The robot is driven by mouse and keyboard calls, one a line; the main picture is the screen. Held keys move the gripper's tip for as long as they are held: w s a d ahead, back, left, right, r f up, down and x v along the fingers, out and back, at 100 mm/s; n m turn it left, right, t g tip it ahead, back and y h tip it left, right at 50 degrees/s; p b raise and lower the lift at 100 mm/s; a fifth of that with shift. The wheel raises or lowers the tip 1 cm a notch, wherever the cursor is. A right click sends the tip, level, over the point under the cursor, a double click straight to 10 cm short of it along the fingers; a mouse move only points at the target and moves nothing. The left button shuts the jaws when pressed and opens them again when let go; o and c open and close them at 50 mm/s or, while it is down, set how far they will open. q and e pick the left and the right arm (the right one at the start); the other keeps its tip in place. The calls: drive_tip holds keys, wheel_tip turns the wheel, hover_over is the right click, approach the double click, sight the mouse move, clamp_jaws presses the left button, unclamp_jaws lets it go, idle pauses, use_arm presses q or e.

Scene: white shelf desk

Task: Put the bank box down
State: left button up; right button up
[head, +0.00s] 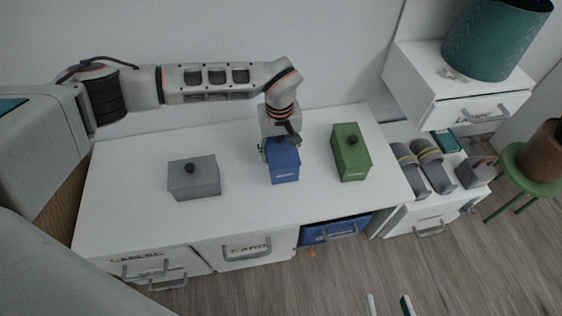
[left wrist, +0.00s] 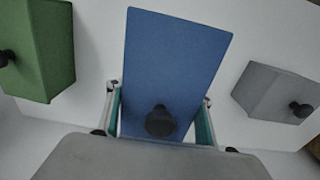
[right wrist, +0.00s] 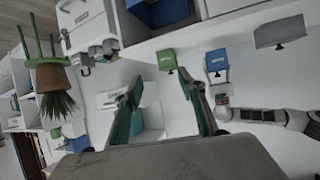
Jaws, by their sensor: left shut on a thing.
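The blue box (head: 284,166) with a dark knob is between the grey and green boxes over the white desktop, upright. I cannot tell whether its base touches the desk. Its label is too small to read, so I cannot confirm it is the bank box. My left gripper (head: 281,140) is shut on it from behind; in the left wrist view the blue box (left wrist: 172,65) sits between the fingers, its knob near the palm. The right wrist view also shows the blue box (right wrist: 217,63). My right gripper (right wrist: 165,110) is open and empty, away from the desk; its fingertips show at the head view's bottom edge (head: 389,304).
A grey box (head: 199,178) stands left and a green box (head: 351,160) right, both knobbed. The desktop (head: 240,215) is clear in front. A blue drawer (head: 335,231) is below. Slippers (head: 432,165) lie on the right cabinet, near a teal pot (head: 492,42) and green stool (head: 520,165).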

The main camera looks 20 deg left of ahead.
use_arm(q)
drive_tip(key=f, duration=0.1)
drive_tip(key=f+b, duration=0.1)
drive_tip(key=f, duration=0.2)
drive_tip(key=shift+s+f, duration=0.25)
drive_tip(key=shift+w+f+b, duration=0.25)
drive_tip(key=shift+f+b, duration=0.1)
drive_tip(key=shift+f, duration=0.2)
drive_tip(key=o, duration=1.1)
drive_tip(key=shift+o, duration=0.8)
use_arm(e)
drive_tip(key=shift+w+a+r, duration=0.15)
drive_tip(key=shift+a+r, duration=0.2)
drive_tip(key=shift+a, duration=0.1)
